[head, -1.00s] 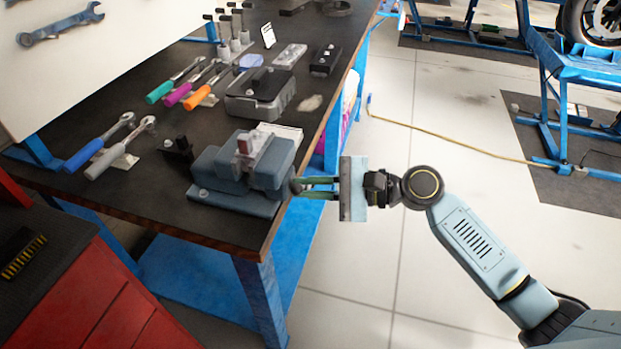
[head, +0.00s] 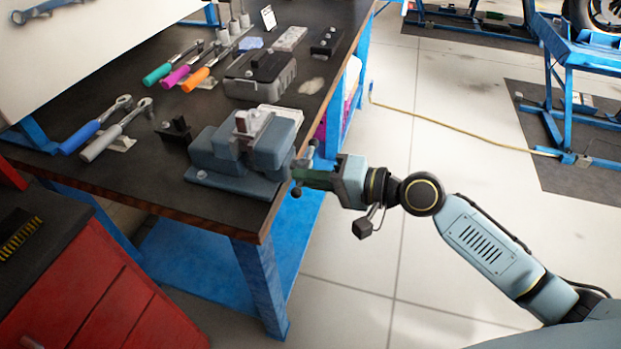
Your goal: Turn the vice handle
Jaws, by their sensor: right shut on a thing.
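The blue-grey vice (head: 240,150) sits on the dark workbench (head: 140,195) near its right front corner. My right gripper (head: 308,179) is shut on the handle, reaching in from the right. The fingers hide part of the handle. My left gripper is not in view.
Ratchets with blue and grey handles (head: 117,131) lie left of the vice. Several coloured-handled tools (head: 190,72) and a grey case (head: 258,80) lie behind it. A red cabinet (head: 95,290) stands at the lower left. Open floor lies right of the bench.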

